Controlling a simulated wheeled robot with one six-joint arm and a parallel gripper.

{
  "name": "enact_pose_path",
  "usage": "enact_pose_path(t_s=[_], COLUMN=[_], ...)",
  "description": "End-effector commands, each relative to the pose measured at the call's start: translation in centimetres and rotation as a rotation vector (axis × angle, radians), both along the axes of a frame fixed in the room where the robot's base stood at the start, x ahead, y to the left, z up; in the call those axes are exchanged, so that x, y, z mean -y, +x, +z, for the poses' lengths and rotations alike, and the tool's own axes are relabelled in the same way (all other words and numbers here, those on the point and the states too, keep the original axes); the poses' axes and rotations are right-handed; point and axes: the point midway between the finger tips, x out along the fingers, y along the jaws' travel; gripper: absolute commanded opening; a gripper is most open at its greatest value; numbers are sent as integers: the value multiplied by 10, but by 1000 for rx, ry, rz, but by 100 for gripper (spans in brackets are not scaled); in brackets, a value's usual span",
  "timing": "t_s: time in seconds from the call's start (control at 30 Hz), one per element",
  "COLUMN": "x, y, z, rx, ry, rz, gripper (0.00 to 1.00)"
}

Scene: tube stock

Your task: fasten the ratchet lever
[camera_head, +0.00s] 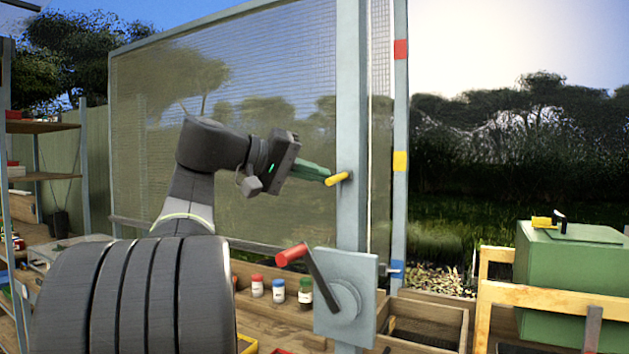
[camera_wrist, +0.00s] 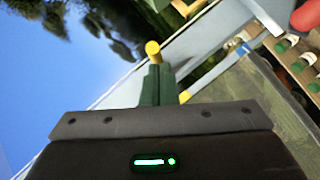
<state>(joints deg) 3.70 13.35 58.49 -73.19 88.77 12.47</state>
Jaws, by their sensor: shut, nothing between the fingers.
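In the wrist view the fingers (camera_wrist: 158,72) are together. Lower on the post, a crank with a red grip (camera_head: 291,254) is mounted on a square plate (camera_head: 362,265); the red grip also shows at the wrist view's upper right (camera_wrist: 306,15).
A mesh panel (camera_head: 290,120) stands behind my arm. A thin pole with red, yellow and blue bands (camera_head: 400,120) is right of the post. Several small jars (camera_head: 279,290) stand on the bench below. A green box (camera_head: 570,280) sits at the right. Air left of the post is free.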

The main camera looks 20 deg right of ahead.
Motion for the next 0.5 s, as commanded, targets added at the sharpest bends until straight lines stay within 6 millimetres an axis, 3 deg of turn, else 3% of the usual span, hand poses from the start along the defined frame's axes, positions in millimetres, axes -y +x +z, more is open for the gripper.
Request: enact_pose_path(t_s=[0.03, 0.2, 0.5], x=[0, 0, 2], y=[0, 0, 1], z=[-10, -23, -37], rx=[15, 86, 222], ry=[-19, -102, -260], rz=[-1, 0, -1], gripper=[0, 0, 0])
